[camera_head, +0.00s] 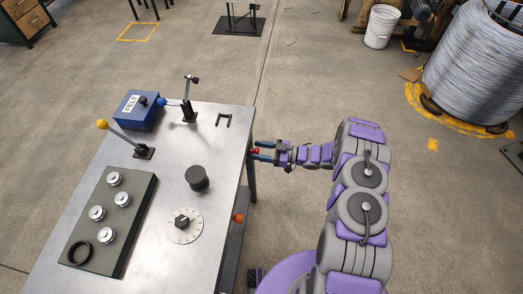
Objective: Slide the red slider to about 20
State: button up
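A small red knob (256,151), which looks like the red slider, is at the right edge of the metal table. My gripper (261,151) reaches in from the right at that edge. A second orange-red knob (238,218) sits lower on the same side of the table, apart from my gripper.
The metal table (160,172) carries a blue box (137,112), a yellow-tipped lever (125,138), a black knob (197,178), a dial (185,226) and a dark panel (127,215) with several round pieces. A white bucket (381,27) and wire coil (480,62) stand far right. Floor between is clear.

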jog(key=shift+a+f, duration=0.1)
jog(key=shift+a, duration=1.15)
jog(key=c, duration=0.5)
jog(key=shift+c, duration=0.4)
jog(key=shift+d, duration=0.5)
grip_shut()
jog(key=shift+w, duration=0.1)
